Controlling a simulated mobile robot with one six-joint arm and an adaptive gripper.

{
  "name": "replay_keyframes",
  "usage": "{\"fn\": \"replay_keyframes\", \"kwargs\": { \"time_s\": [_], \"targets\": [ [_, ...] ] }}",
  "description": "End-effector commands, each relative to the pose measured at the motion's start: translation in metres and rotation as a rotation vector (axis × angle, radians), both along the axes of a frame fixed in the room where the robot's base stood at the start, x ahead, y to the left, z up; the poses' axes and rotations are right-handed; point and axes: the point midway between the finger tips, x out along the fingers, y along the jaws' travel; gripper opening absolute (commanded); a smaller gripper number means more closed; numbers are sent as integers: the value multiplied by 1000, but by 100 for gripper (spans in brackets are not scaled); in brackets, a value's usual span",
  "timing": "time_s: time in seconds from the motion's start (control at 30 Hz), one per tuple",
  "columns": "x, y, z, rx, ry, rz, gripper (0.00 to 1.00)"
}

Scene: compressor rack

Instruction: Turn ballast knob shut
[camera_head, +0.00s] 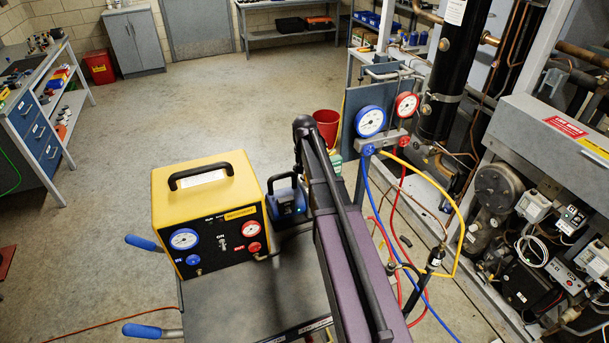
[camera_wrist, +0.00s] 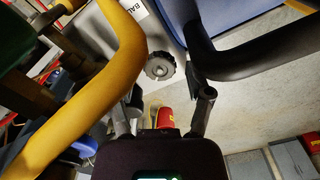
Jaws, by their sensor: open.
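The ballast knob is a small dark, ridged round knob (camera_wrist: 160,67) in the wrist view. It sits on a grey face beside a white label (camera_wrist: 137,9) of which "BAL" can be read. My gripper (camera_wrist: 165,84) is open, with one finger on each side of the knob in the picture. I cannot tell whether either finger touches it. The knob's turned position is not clear. In the head view a blue pump (camera_head: 287,201) stands on the cart beside my arm, and my gripper is hidden there.
A thick yellow tube (camera_wrist: 128,55) and a black handle (camera_wrist: 260,52) flank the knob closely in the wrist view. A yellow recovery machine (camera_head: 207,195) stands left of the pump. Gauges (camera_head: 370,121) and hoses hang to the right. Open floor lies behind.

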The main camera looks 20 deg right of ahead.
Motion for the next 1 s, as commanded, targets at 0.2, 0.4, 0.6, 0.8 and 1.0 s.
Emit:
{"fn": "replay_keyframes", "kwargs": {
  "time_s": [0.2, 0.4, 0.6, 0.8, 1.0],
  "targets": [
    [0, 0, 0, 0, 0, 171, 66],
    [-2, 0, 0, 2, 4, 324, 66],
    [-3, 0, 0, 2, 6, 440, 66],
    [-3, -1, 0, 2, 6, 494, 66],
    [-4, -1, 0, 1, 6, 501, 66]
  ]
}}
